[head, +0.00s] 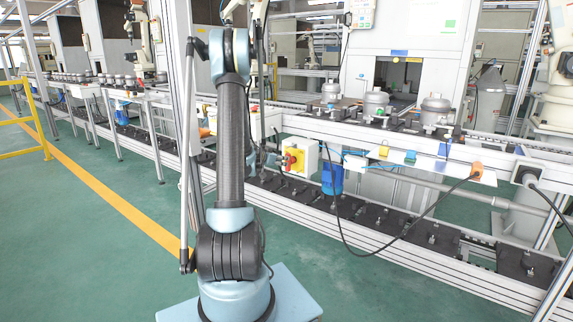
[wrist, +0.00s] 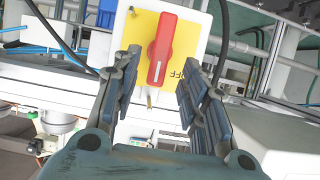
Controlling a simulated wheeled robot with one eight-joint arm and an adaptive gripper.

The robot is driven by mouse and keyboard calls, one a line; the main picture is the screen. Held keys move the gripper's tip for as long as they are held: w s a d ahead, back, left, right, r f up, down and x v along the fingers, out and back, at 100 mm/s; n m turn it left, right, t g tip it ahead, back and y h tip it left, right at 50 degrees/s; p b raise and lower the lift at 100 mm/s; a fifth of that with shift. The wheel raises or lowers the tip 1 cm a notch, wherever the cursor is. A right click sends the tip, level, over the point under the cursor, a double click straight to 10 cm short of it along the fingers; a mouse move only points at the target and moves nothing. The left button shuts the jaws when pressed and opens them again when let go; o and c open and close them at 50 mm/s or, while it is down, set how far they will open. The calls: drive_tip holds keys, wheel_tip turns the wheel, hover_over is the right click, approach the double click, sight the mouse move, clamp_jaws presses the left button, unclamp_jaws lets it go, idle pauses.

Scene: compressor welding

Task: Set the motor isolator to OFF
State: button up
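The motor isolator (head: 303,157) is a white box with a yellow plate and a red rotary handle, mounted on the conveyor frame. In the wrist view the red handle (wrist: 162,48) stands nearly upright, slightly tilted, on the yellow plate (wrist: 140,30). Partly covered "OFF" lettering (wrist: 190,68) shows to its right, turned in the picture. My gripper (wrist: 162,62) is open, its two dark padded fingers on either side of the handle in the picture, with visible gaps. Contact is not visible; depth is hard to judge. In the head view my arm hides much around the gripper.
A black cable (head: 343,232) loops below the conveyor. Grey compressors (head: 375,104) stand on the line above. The green floor (head: 105,245) at left is clear, with a yellow railing (head: 28,122) beyond.

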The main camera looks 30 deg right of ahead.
hover_over(287, 171)
drive_tip(key=f, duration=0.2)
drive_tip(key=shift+w+d+f, duration=0.3)
drive_tip(key=shift+d+f, duration=0.1)
drive_tip(key=c, duration=0.8)
drive_tip(key=shift+a, duration=0.1)
